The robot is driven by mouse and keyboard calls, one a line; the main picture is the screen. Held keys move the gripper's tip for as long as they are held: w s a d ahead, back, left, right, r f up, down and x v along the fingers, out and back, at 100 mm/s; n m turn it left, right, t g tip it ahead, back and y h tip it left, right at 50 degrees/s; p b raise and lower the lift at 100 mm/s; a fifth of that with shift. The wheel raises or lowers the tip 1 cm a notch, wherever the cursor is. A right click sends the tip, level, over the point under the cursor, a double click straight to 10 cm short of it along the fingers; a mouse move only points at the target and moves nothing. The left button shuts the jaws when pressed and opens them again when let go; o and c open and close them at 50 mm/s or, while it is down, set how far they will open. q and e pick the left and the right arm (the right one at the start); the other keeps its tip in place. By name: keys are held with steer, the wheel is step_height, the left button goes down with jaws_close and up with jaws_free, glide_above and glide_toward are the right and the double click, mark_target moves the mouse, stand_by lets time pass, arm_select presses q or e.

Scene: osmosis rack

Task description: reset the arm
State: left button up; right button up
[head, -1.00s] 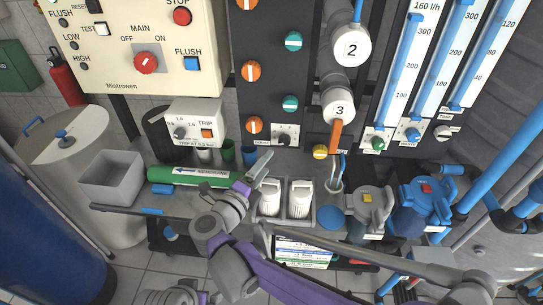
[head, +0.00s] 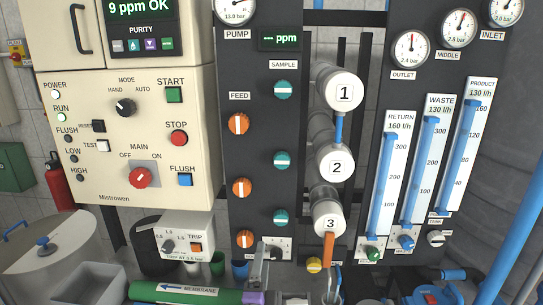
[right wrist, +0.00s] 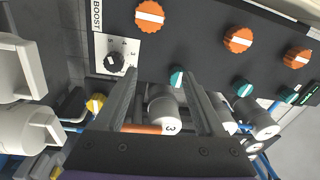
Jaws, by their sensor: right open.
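My right gripper (head: 262,268) shows at the bottom of the head view, below the dark valve panel and beside the right end of the green membrane tube (head: 190,293). Only its grey fingers and a purple part of the wrist show there; the rest of the arm is out of the picture. In the right wrist view, its two long fingers (right wrist: 163,88) stand apart. My left gripper is not in view.
The cream control box (head: 130,140) stands left, above the small TRIP box (head: 187,238). White cylinders marked 1, 2 and 3 (head: 328,222) project from the panel. Blue flow tubes (head: 388,170) stand right. A grey bin (head: 100,283) and blue valve (head: 432,295) sit low.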

steer(key=s+d+f+n+g+y, duration=0.1)
steer(key=s+d+f+n+g, duration=0.6)
steer(key=s+d+f+n, duration=0.5)
steer(key=s+d+f+n+g, duration=0.7)
steer(key=s+f, duration=0.3)
steer(key=s, duration=0.7)
arm_select(q)
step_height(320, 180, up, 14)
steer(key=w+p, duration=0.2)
steer(key=p, duration=1)
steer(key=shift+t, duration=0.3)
arm_select(e)
steer(key=w+d+r+m, duration=0.1)
steer(key=w+r, duration=0.2)
steer(key=r, duration=1.1)
steer(key=shift+r+y, duration=0.15)
steer(key=shift+y, duration=0.15)
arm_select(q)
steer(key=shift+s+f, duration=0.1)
